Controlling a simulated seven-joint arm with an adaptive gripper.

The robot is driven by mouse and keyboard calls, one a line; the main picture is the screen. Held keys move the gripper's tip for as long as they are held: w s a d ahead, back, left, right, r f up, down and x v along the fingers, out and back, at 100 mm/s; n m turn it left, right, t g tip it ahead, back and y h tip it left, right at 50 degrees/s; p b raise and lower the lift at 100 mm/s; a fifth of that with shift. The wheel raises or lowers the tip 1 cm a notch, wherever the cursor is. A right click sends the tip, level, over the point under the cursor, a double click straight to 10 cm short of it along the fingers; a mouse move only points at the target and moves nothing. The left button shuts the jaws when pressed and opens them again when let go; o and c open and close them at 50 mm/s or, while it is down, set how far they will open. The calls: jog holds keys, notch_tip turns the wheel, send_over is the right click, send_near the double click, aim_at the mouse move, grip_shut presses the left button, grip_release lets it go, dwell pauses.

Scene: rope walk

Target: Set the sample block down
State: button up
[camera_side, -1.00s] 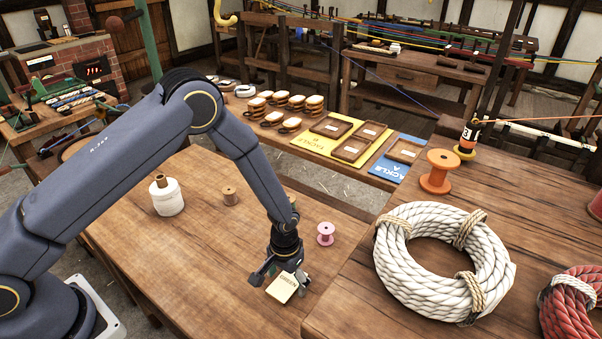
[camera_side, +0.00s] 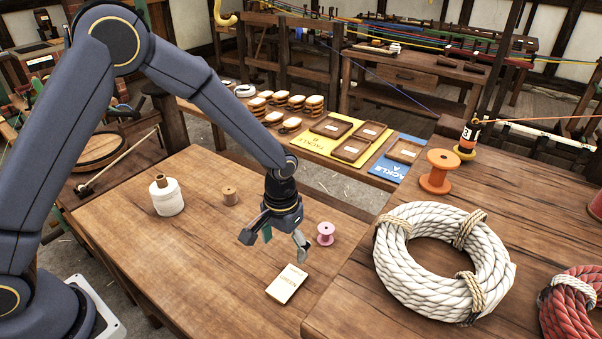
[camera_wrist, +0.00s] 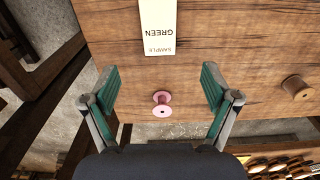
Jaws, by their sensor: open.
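The sample block (camera_side: 287,283) is a flat cream block lying on the wooden table near its right edge. In the wrist view the block (camera_wrist: 158,25) shows its lettering, "SAMPLE GREEN", at the top of the picture, partly cut off by the frame. My gripper (camera_side: 273,240) is above the table, up and behind the block in the side view, apart from it. Its fingers are spread wide with nothing between them. In the wrist view the fingers of my gripper (camera_wrist: 158,90) are open, with teal pads.
A pink spool (camera_side: 325,234) stands close to my gripper's right finger in the side view. A brown spool (camera_side: 230,196) and a white twine reel (camera_side: 166,196) stand farther left. A white rope coil (camera_side: 440,258) lies on the right-hand table. The table's front left is clear.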

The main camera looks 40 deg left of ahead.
jog(key=s+a+r+t, duration=0.15)
jog(key=a+r, duration=0.25)
jog(key=r, duration=0.4)
jog(key=s+a+r+t, duration=0.1)
jog(key=s+a+r, duration=0.2)
jog(key=r, duration=0.6)
jog(key=s+a+r+t, duration=0.1)
jog(key=s+a+r, duration=0.2)
jog(key=s, duration=0.4)
jog(key=s+a+r+t, duration=0.2)
jog(key=s+a+r, duration=0.2)
jog(key=s, duration=0.3)
jog(key=shift+s+r, duration=0.25)
jog(key=shift+r, duration=0.25)
